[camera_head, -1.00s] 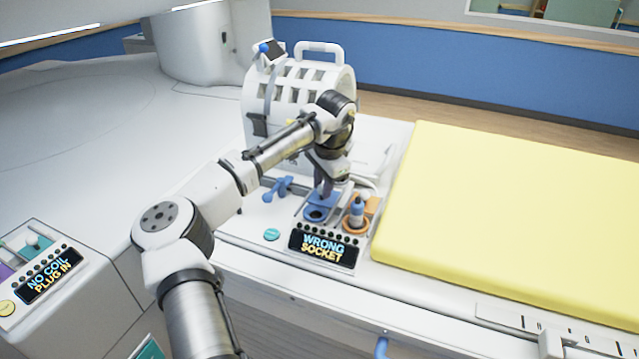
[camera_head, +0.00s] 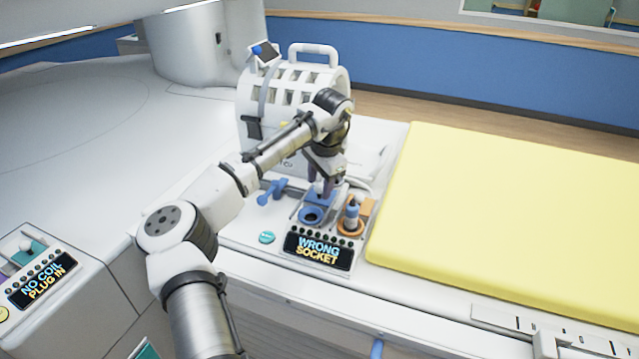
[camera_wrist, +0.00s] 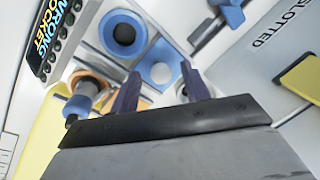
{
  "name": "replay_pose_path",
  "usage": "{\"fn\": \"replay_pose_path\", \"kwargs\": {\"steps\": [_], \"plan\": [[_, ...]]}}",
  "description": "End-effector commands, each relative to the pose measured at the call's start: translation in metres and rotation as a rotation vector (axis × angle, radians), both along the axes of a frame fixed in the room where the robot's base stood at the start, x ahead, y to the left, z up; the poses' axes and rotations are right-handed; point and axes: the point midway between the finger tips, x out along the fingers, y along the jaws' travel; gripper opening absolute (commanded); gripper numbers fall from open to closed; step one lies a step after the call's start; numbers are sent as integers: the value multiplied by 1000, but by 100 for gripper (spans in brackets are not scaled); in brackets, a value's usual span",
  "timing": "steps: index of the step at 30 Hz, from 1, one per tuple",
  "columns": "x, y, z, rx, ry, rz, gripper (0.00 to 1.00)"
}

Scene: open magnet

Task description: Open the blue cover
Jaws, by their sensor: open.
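The blue socket ring (camera_head: 312,216) sits behind the console display, and its blue cover (camera_head: 322,199) stands at its back edge. The wrist view shows the blue ring (camera_wrist: 122,34) around a dark hole, and beside it the blue cover (camera_wrist: 166,52) with a pale round patch. The cover looks swung back from the ring. My gripper (camera_head: 320,190) is over the cover. In the wrist view my gripper (camera_wrist: 160,72) is open, its two purple fingers apart and near the cover. I cannot tell whether they touch it.
An orange socket (camera_head: 350,228) holds a blue-and-white plug (camera_head: 352,210) to the right. The display (camera_head: 318,250) reads "WRONG SOCKET". A blue handle (camera_head: 271,192) lies left. A white slotted coil (camera_head: 292,98) stands behind, and a yellow mattress (camera_head: 500,215) fills the right.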

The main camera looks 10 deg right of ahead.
Motion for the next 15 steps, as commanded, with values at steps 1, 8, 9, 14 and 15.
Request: {"fn": "replay_pose_path", "kwargs": {"steps": [1,8,9,14,15], "plan": [[-1,-1,4,-1,-3,0,46],[-10,-5,49,-2,-3,-2,46],[-11,-6,59,-3,-3,-2,46],[-17,-8,94,-2,-3,-2,46],[-19,-8,101,-1,-2,0,46]]}}
